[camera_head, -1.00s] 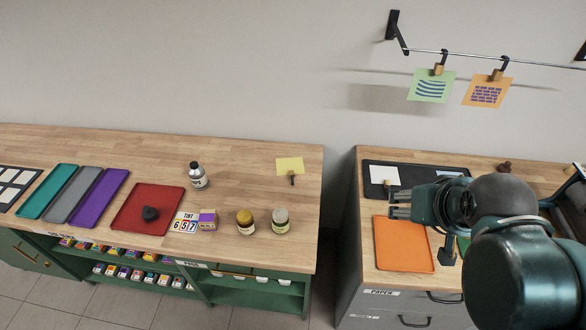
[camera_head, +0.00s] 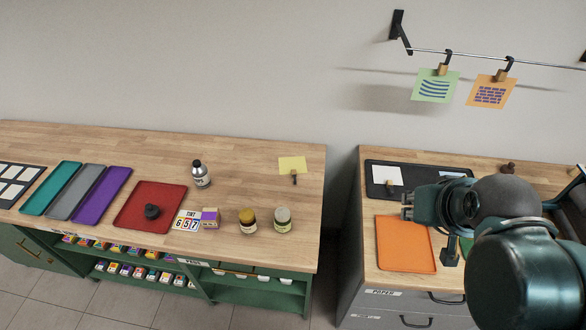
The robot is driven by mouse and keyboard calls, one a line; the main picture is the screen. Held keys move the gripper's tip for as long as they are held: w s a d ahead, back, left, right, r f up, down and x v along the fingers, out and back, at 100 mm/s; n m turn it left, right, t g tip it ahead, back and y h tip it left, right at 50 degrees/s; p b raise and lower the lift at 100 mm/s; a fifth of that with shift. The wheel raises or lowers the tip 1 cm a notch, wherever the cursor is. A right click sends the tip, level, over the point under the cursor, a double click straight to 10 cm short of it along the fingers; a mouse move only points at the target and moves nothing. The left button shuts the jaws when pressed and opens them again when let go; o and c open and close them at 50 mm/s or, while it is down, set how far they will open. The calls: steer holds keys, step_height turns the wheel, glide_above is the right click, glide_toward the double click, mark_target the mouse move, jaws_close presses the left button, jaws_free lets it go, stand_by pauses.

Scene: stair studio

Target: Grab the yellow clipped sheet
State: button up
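The yellow sheet (camera_head: 292,163) lies flat near the back right corner of the left wooden counter. A small dark clip (camera_head: 294,178) is at its front edge. My gripper (camera_head: 405,206) is over the right-hand counter, to the right of the sheet and well apart from it. Its short fingers point left, above the far part of the orange tray. Nothing shows held in it, but the spacing of the fingers is unclear.
A gap separates the left counter (camera_head: 240,170) from the right cabinet. Two jars (camera_head: 283,220) and a bottle (camera_head: 200,174) stand near the sheet. The orange tray (camera_head: 405,250) and a black tray (camera_head: 410,168) lie by my gripper. Clipped green (camera_head: 434,86) and orange (camera_head: 490,91) sheets hang above.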

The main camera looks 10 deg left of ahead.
steer(key=shift+w+r, duration=0.1)
steer(key=n+g+b, duration=0.2)
steer(key=n+g, duration=0.1)
steer(key=g, duration=0.4)
glide_above(294, 170)
step_height(294, 170, down, 26)
steer(key=shift+r, duration=0.15)
steer(key=shift+w+a+f, duration=0.1)
steer(key=shift+f, duration=0.2)
steer(key=shift+f, duration=1.3)
